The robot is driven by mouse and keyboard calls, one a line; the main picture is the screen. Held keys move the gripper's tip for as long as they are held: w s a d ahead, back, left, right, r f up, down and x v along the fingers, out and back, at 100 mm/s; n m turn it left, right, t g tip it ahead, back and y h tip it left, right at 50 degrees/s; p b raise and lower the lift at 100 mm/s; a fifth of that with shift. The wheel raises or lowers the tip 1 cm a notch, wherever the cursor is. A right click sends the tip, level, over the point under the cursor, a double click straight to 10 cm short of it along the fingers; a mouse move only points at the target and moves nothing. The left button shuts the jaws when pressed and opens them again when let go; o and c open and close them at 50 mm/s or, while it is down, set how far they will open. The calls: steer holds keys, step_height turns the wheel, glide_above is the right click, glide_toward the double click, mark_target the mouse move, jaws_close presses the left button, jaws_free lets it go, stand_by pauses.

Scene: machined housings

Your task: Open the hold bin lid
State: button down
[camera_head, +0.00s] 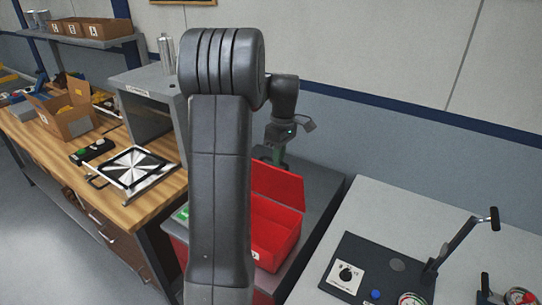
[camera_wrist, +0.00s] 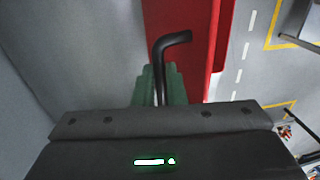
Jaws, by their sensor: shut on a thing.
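The hold bin (camera_head: 268,254) is a red box on a grey surface right of my arm, its left part hidden behind the arm. Its red lid (camera_head: 278,186) stands raised at the back, and the bin's inside shows. My gripper (camera_head: 273,156) is at the lid's upper edge, partly hidden by my arm. In the wrist view, the green fingers of my gripper (camera_wrist: 158,78) are shut on a black bent handle (camera_wrist: 174,40). Red of the bin or lid (camera_wrist: 195,15) shows behind the handle; which part is not clear.
A wooden workbench (camera_head: 35,145) at left holds a cardboard box (camera_head: 68,118) and a black-and-white patterned plate (camera_head: 133,167). A grey table (camera_head: 400,215) at right carries a dark panel (camera_head: 350,268) with an upright lever (camera_head: 455,245). The wall is close behind the bin.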

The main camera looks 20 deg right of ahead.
steer(key=w+d+f+g+y, duration=0.2)
steer(key=w+d+y, duration=0.1)
steer(key=d, duration=0.1)
steer(key=shift+w+d+g, duration=0.3)
steer(key=shift+d, duration=0.1)
stand_by(0.5)
steer(key=c, duration=1.5)
jaws_free()
steer(key=shift+w, duration=0.1)
steer(key=shift+r, duration=0.2)
steer(key=shift+r, duration=0.1)
